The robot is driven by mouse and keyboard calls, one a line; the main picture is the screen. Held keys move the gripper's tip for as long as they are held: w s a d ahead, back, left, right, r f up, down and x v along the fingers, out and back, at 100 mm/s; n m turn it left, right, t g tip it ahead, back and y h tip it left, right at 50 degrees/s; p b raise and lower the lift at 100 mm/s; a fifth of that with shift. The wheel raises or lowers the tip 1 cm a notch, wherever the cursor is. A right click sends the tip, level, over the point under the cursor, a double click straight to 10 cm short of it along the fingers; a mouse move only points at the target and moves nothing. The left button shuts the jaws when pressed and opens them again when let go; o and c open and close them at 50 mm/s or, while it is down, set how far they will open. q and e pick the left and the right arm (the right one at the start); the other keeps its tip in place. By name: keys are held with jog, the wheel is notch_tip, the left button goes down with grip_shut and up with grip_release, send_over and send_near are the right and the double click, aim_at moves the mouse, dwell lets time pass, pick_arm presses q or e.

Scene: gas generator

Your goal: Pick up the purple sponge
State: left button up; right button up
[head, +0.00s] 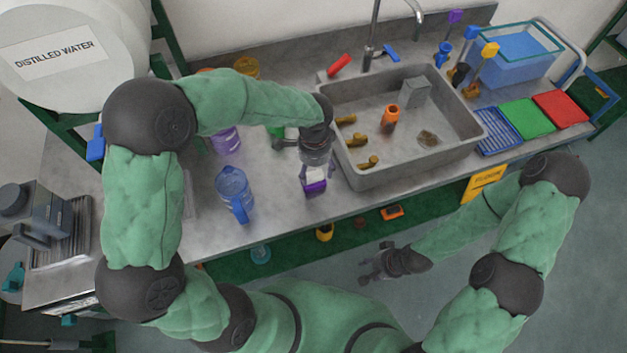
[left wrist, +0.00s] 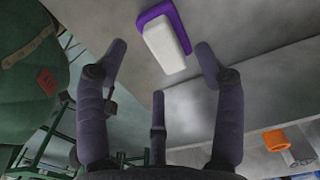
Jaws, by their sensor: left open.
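The purple sponge (head: 316,187) has a white layer and lies on the grey counter, just left of the sink. In the left wrist view the purple sponge (left wrist: 165,40) shows its white side and a purple edge, ahead of the fingertips and between them. My left gripper (head: 316,176) is above the sponge with fingers spread on either side. In the left wrist view, my left gripper (left wrist: 161,58) is open and holds nothing. My right gripper (head: 375,265) is in front of the counter, empty, away from the sponge; its finger opening is unclear.
The sink (head: 400,180) with an orange bottle (head: 390,117) and several brass-coloured pieces is right of the sponge. A blue pitcher (head: 234,192) stands to the left. A purple container (head: 225,140) is further back. The counter's front edge is close to the sponge.

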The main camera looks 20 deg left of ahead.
aim_at(313, 176)
pick_arm(q)
jog(key=f, duration=0.1)
jog(key=f+b, duration=0.1)
jog(key=f, duration=0.2)
jog(key=shift+a, duration=0.25)
jog(key=c, duration=1.2)
jog(key=shift+o, duration=0.2)
jog(key=shift+r, duration=0.1)
jog(key=shift+r, duration=0.45)
jog(key=s+d+r+p, duration=0.5)
jog(key=s+d+r, duration=0.4)
jog(key=s+r, duration=0.2)
jog(key=shift+r, duration=0.55)
